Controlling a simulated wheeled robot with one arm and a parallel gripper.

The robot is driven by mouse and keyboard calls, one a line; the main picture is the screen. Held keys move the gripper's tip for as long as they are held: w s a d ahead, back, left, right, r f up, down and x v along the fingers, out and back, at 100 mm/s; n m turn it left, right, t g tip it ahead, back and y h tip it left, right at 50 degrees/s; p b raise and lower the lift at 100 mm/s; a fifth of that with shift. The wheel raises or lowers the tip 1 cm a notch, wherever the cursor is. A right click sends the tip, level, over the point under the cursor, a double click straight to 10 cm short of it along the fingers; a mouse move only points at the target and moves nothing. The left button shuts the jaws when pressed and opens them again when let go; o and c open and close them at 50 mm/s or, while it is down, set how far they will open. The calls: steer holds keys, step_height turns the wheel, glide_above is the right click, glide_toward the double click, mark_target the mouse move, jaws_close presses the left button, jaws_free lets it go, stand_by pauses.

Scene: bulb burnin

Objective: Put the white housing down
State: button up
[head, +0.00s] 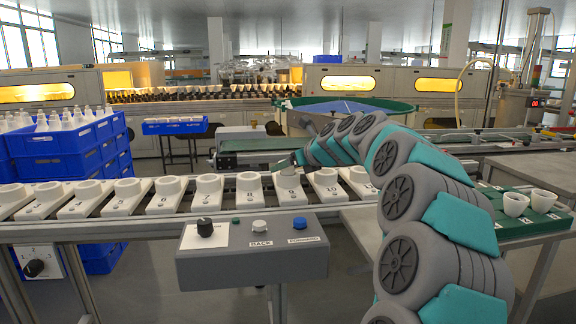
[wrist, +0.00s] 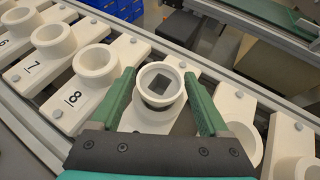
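The white housing (wrist: 148,77) is a round cup with a dark square inside. In the wrist view it stands upright at the socket of a white carrier (wrist: 137,119), right of the one marked 8. A dark band shows below its rim; whether it is fully seated I cannot tell. My gripper (wrist: 161,72) has its green fingers on either side of the housing, with narrow gaps showing, so it looks open. In the head view my gripper (head: 297,158) is down at the carrier marked 9 (head: 290,195), and the housing is mostly hidden there.
Several numbered white carriers (head: 167,195) line the conveyor on both sides. A grey control box (head: 252,262) stands in front. Two white cups (head: 515,204) stand on a green tray (head: 510,232) at right. Blue crates (head: 60,152) are stacked at left.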

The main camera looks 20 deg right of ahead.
steer(key=shift+o, duration=0.9)
steer(key=shift+s+d+r, duration=0.1)
steer(key=shift+s+r, duration=0.1)
steer(key=shift+r, duration=0.05)
steer(key=v, duration=1.1)
steer(key=shift+s, duration=0.25)
